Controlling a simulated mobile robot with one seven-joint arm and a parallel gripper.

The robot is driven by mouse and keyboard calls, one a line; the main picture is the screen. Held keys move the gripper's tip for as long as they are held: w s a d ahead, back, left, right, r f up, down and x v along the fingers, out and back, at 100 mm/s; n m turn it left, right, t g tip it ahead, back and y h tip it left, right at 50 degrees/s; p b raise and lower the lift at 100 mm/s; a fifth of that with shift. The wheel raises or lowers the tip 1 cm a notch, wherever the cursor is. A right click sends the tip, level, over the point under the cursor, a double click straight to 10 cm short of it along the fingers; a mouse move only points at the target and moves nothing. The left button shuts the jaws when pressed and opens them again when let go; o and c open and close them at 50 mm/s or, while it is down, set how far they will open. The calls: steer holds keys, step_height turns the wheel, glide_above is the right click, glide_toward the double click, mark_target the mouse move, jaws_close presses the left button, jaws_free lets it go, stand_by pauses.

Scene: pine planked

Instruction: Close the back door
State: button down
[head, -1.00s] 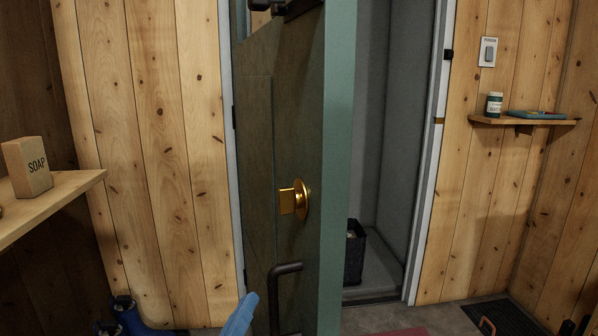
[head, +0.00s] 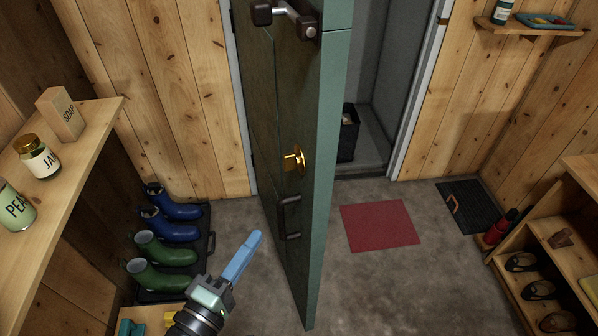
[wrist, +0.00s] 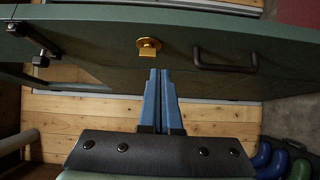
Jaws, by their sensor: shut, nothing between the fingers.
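The green back door (head: 330,160) stands wide open into the room, its edge towards me. On its left face are a brass latch (head: 294,160) and a dark pull handle (head: 288,218); a dark fitting with a metal bar (head: 288,14) is near the top. My gripper (head: 250,245) is shut and empty, left of the door and apart from it in the head view. In the wrist view my blue fingers (wrist: 160,75) lie together, pointing towards the door face (wrist: 110,50), just below the brass latch (wrist: 149,52) and left of the handle (wrist: 225,66).
The doorway (head: 385,80) behind the door holds a dark bin (head: 348,135). A red mat (head: 380,225) lies right of the door. Boots (head: 170,225) on a tray and a shelf (head: 60,190) are at left. A shoe rack (head: 560,250) is at right. Floor between is clear.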

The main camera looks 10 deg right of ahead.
steer(key=p, duration=0.2)
glide_toward(309, 184)
steer(key=w, duration=0.4)
steer(key=shift+w+d+f+p, duration=0.1)
steer(key=shift+w+d+p, duration=0.15)
steer(key=shift+d, duration=0.55)
steer(key=shift+w+d+p, duration=0.15)
steer(key=shift+w+d, duration=0.15)
steer(key=shift+d, duration=0.5)
